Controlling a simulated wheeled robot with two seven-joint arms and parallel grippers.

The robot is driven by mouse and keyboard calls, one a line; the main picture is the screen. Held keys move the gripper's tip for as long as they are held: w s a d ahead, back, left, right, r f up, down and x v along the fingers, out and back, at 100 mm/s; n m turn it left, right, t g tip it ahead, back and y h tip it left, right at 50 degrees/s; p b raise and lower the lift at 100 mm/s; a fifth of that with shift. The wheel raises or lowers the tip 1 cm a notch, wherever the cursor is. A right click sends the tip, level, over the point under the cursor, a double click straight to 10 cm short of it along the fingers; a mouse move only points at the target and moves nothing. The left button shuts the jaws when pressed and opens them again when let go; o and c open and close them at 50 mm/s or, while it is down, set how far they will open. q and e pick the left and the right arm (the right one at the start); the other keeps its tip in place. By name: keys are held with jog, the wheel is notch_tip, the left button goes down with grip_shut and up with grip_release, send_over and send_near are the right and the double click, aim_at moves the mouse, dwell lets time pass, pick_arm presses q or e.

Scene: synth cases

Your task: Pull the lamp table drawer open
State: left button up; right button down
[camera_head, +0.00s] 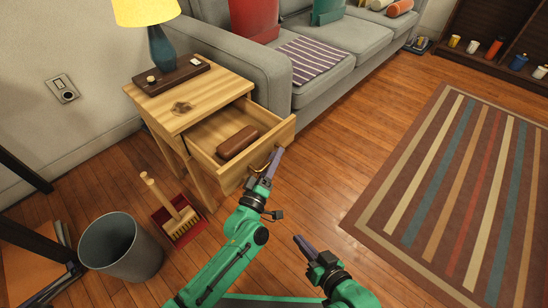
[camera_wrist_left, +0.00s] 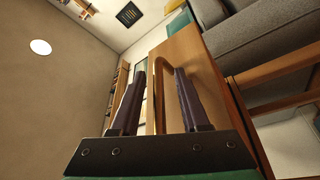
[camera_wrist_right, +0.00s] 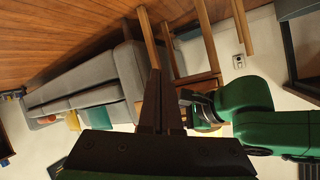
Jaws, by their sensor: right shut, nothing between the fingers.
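The wooden lamp table (camera_head: 172,105) stands beside the sofa. Its drawer (camera_head: 272,137) is pulled well out, and a brown case (camera_head: 238,142) lies inside. A brass handle (camera_head: 254,168) is on the drawer front, partly hidden by my left gripper (camera_head: 277,152). In the left wrist view, my left gripper (camera_wrist_left: 165,82) has its fingers apart, with the curved handle (camera_wrist_left: 156,100) showing between them; I cannot tell whether they touch it. My right gripper (camera_head: 298,240) is shut and empty over the floor, and its closed fingers show in the right wrist view (camera_wrist_right: 161,80).
A lamp (camera_head: 161,48) and a dark tray (camera_head: 172,76) are on the tabletop. A grey bin (camera_head: 120,246) and a dustpan with brush (camera_head: 177,220) are on the floor at left. The sofa (camera_head: 264,72) is behind; a striped rug (camera_head: 462,190) lies at right.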

pick_arm(q)
jog(key=p+v, duration=0.2)
jog(key=v, duration=1.2)
jog(key=shift+s, duration=0.25)
pick_arm(e)
jog(key=shift+w+d+r+n+g+h, duration=0.15)
jog(key=shift+d+r+n+g+h, duration=0.2)
jog(key=shift+d+r+g, duration=0.55)
